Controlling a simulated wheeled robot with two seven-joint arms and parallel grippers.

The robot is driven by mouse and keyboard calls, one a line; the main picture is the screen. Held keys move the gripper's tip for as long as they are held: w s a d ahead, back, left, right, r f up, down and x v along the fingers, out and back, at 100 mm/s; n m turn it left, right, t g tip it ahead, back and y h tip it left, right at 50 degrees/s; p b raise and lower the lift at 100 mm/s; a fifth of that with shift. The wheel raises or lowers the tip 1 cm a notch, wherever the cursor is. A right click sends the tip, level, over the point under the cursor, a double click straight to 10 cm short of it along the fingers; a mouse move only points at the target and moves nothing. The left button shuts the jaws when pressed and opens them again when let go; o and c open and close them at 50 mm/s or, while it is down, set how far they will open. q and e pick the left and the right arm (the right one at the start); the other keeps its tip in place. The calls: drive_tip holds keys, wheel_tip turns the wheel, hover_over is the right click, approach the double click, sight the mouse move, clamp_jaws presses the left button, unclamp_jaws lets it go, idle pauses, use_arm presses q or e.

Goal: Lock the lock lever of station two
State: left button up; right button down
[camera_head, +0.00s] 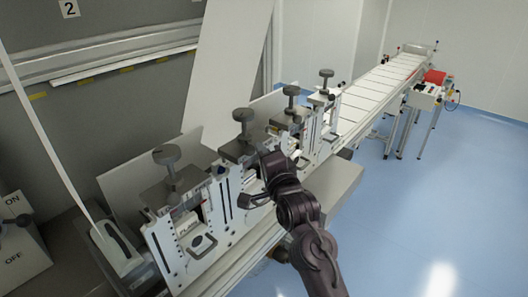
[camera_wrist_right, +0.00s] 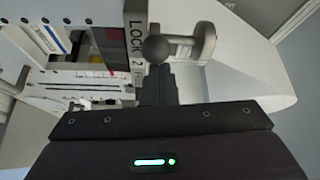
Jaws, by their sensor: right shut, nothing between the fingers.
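The lock lever (camera_wrist_right: 203,42) of station two shows in the right wrist view as a metal arm with a dark ball knob (camera_wrist_right: 156,47). The knob is beside a vertical label plate (camera_wrist_right: 137,45) reading LOCK, 2 and a partly hidden word. My right gripper (camera_wrist_right: 158,82) is shut and empty, its fingertips just below the knob in the picture; I cannot tell whether they touch it. In the head view my right gripper (camera_head: 268,165) is at the second station from the front, and the lever is hidden or too small to make out. My left gripper is not in view.
Several white stations with dark top knobs (camera_head: 166,155) stand in a row along the machine. A long conveyor (camera_head: 375,95) runs off to the back right. An ON/OFF box (camera_head: 22,245) is at the left edge. The blue floor (camera_head: 420,210) on the right is clear.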

drive_tip(key=shift+s+a+f+y, duration=0.15)
drive_tip(key=shift+a+f+y, duration=0.15)
drive_tip(key=shift+a, duration=0.2)
drive_tip(key=d+b+v, duration=0.1)
drive_tip(key=b+v, duration=0.2)
drive_tip(key=v, duration=0.4)
drive_tip(key=shift+s+r, duration=0.25)
